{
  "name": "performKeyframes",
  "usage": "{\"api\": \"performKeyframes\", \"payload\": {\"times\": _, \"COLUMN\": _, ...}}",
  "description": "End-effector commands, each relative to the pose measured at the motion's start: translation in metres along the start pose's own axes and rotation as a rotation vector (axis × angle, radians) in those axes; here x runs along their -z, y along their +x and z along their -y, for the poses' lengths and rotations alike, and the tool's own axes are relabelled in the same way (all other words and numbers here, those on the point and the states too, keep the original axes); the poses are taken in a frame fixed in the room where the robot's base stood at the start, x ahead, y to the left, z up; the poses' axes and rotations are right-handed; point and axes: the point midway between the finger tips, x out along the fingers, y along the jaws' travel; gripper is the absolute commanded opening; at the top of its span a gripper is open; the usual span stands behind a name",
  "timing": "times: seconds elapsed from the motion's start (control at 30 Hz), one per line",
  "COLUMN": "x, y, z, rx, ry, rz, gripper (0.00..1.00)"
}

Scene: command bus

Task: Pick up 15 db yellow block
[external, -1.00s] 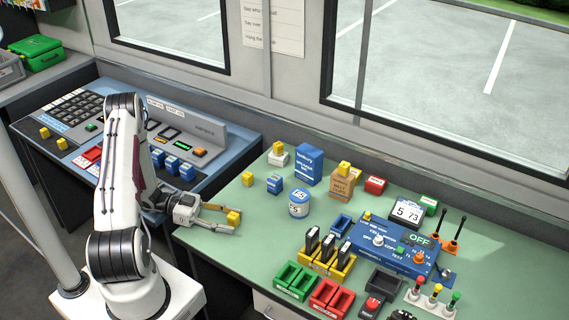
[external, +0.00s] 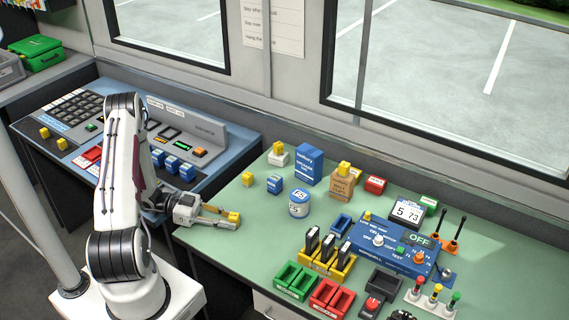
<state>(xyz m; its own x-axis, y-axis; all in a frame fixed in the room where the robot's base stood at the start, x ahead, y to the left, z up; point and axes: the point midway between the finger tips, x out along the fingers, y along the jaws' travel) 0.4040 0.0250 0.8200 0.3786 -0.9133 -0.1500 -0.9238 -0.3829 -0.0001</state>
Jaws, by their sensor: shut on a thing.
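My gripper (external: 229,217) is at the left end of the green table, low over its surface. Its fingers are shut on a small yellow block (external: 234,217), which sits at the fingertips. Whether the block still touches the table I cannot tell. Any marking on it is too small to read. Other yellow blocks stand elsewhere: a loose one (external: 247,179) behind my gripper, one on a white block (external: 278,147), and one on a brown box (external: 344,168).
A blue block (external: 274,184) and a white-and-blue can (external: 299,203) stand right of my gripper. A tall blue box (external: 308,165) is behind them. Green bins (external: 296,280) and a blue control box (external: 385,245) lie further right. The green table (external: 255,240) is clear just right of my gripper.

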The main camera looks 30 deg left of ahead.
Motion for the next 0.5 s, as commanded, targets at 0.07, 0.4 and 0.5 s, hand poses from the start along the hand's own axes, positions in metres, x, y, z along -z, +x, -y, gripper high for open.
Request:
{"api": "performKeyframes", "payload": {"times": 0.07, "x": 0.001, "y": 0.000, "z": 0.000, "rx": 0.000, "ry": 0.000, "rz": 0.000, "gripper": 0.00}}
{"api": "performKeyframes", "payload": {"times": 0.4, "x": 0.019, "y": -0.003, "z": 0.000, "rx": 0.000, "ry": 0.002, "rz": 0.000, "gripper": 0.00}}
{"api": "performKeyframes", "payload": {"times": 0.5, "x": 0.029, "y": -0.004, "z": 0.000, "rx": 0.000, "ry": 0.001, "rz": 0.000, "gripper": 0.00}}
